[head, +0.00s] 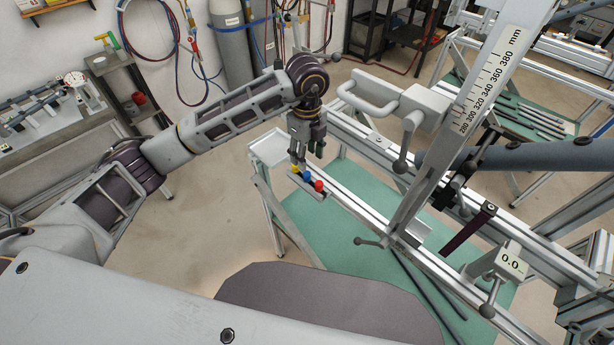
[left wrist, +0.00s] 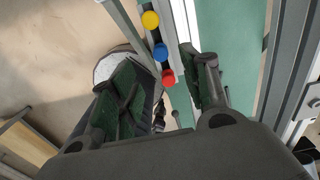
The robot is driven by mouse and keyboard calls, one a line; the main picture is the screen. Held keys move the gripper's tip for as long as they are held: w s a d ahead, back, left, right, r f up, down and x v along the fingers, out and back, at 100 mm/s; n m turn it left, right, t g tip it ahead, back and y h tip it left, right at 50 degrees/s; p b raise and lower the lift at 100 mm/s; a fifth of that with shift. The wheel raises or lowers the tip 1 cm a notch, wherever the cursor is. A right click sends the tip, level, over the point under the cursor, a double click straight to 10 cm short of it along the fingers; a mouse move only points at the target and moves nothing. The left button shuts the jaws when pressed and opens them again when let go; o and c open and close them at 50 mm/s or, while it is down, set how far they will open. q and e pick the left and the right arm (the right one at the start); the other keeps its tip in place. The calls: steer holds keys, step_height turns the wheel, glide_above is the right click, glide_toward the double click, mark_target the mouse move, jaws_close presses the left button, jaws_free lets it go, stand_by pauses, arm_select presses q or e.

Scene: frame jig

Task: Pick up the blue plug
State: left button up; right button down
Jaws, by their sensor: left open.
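The blue plug (head: 307,176) stands in a row between a yellow plug (head: 295,168) and a red plug (head: 319,186) on a narrow holder on the frame jig. In the left wrist view the blue plug (left wrist: 161,52) shows its round top, with the yellow plug (left wrist: 150,19) above it and the red plug (left wrist: 168,77) below it. My left gripper (head: 307,157) points down just above the row, open and empty. In the left wrist view its fingers are spread to either side of the lower part of the row. My right gripper is not in view.
Aluminium rails (head: 349,195) of the jig run from the holder toward the lower right. A tall scale post (head: 455,115) and clamp handles stand to the right. A small pale tray (head: 268,147) lies left of the gripper. A green shelf (head: 345,235) is below.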

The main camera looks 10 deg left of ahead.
mark_target(307, 174)
arm_select(q)
step_height(307, 174, down, 2)
steer(key=shift+f, duration=0.7)
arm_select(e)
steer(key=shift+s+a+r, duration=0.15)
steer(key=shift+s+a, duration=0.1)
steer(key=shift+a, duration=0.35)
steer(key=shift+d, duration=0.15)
